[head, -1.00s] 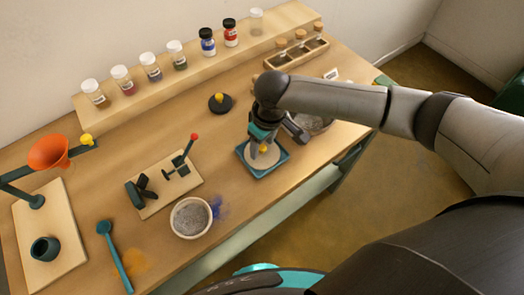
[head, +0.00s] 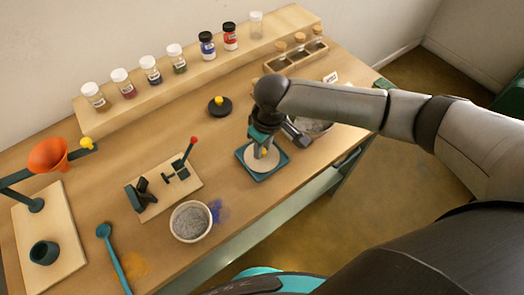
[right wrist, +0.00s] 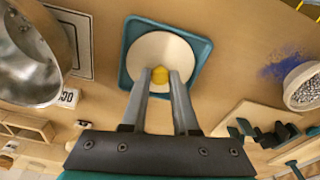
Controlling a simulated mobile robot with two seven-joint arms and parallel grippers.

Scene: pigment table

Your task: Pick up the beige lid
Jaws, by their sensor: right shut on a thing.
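The beige lid (head: 271,165) is a round disc with a yellow knob, lying over a square teal tray (head: 246,172) near the front edge of the table. It also shows in the right wrist view as a pale disc (right wrist: 153,48) on the teal tray (right wrist: 200,50). My right gripper (head: 260,150) is above the lid, pointing down. In the right wrist view its two fingers (right wrist: 160,77) are shut on the yellow knob (right wrist: 160,74). I cannot tell whether the lid touches the tray. My left gripper is not in view.
A metal bowl (head: 315,128) stands close to the right of my right gripper. A black disc with a yellow knob (head: 219,106) lies behind left. A bowl of grey powder (head: 190,221) and a board with a small clamp (head: 165,187) are to the left.

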